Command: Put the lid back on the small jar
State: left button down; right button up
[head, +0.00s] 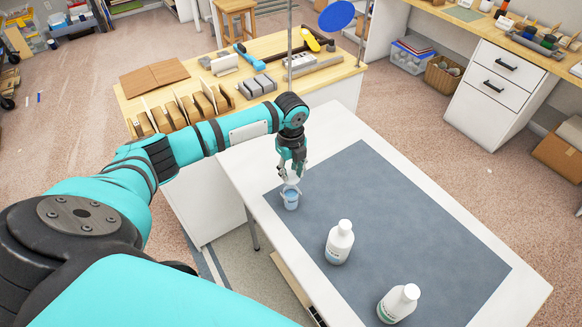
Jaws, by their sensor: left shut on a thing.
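The small jar (291,202) is light blue and stands near the far left corner of the grey mat (385,215) on the white table. My left gripper (291,182) points down directly above it and is shut on a small whitish thing, which looks like the lid (292,176). The fingers hide part of the lid and the jar's top. I cannot tell whether the lid touches the jar. My right gripper is not in view.
The mat's right side is clear. Behind the table is a wooden bench (330,72) with blocks, tools and a rack of boards.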

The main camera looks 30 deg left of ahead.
aim_at(291, 181)
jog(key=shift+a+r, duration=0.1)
pick_arm(q)
jog(key=shift+r+p, duration=0.15)
jog(key=shift+p, duration=0.35)
jog(key=shift+f+b, duration=0.5)
jog(key=shift+f, duration=0.3)
notch_tip(291, 181, down, 4)
jog(key=shift+r+b, duration=0.2)
jog(key=shift+b, duration=0.65)
jog(key=shift+f+b, duration=0.4)
jog(key=shift+f, duration=0.4)
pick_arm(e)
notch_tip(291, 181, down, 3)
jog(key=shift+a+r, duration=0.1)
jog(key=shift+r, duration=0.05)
pick_arm(q)
jog(key=shift+r+p, duration=0.1)
jog(key=shift+p, duration=0.2)
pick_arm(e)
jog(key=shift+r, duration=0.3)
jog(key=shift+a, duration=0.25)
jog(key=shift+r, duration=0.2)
